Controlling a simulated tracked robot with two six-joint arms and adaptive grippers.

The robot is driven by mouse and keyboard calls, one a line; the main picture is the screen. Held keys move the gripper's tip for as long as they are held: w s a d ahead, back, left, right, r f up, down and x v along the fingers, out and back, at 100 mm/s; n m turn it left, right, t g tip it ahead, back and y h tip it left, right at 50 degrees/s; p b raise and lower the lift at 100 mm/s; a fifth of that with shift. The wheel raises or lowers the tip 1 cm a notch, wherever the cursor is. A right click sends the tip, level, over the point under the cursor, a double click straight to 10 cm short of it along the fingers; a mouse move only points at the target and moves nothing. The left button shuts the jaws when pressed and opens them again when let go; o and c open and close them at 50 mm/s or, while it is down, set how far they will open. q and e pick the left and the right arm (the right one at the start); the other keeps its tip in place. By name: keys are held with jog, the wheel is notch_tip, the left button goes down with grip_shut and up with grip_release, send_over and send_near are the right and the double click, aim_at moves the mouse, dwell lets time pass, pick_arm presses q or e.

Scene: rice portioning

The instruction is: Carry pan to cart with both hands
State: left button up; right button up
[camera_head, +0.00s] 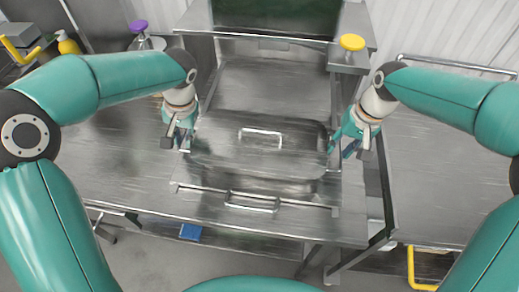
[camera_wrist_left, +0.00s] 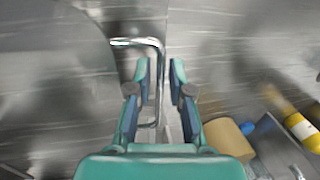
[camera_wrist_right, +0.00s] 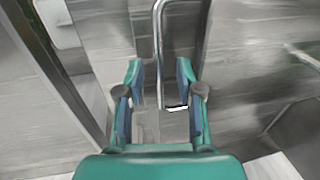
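A rectangular lidded steel pan (camera_head: 307,132) stands in the middle of the steel table, with a handle on its lid (camera_head: 262,133). My left gripper (camera_head: 180,140) is at the pan's left end. In the left wrist view, a bent metal handle (camera_wrist_left: 160,62) passes between its open fingers (camera_wrist_left: 161,72). My right gripper (camera_head: 347,147) is at the pan's right end. In the right wrist view, a metal handle (camera_wrist_right: 158,45) runs between its open fingers (camera_wrist_right: 160,75). A steel surface with a bar handle (camera_head: 460,66) at the right may be the cart.
A yellow-topped item (camera_head: 352,43) and a purple-topped item (camera_head: 139,27) stand behind. A blue object (camera_head: 190,232) lies below the table edge. The table left of the pan (camera_head: 110,165) is clear.

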pick_arm(q)
grip_shut()
pick_arm(e)
jog(key=c, duration=0.5)
grip_shut()
pick_arm(q)
jog(key=shift+w+r, duration=0.1)
jog(key=shift+r, duration=0.05)
pick_arm(e)
jog(key=shift+w+r, duration=0.1)
jog(key=shift+r, duration=0.05)
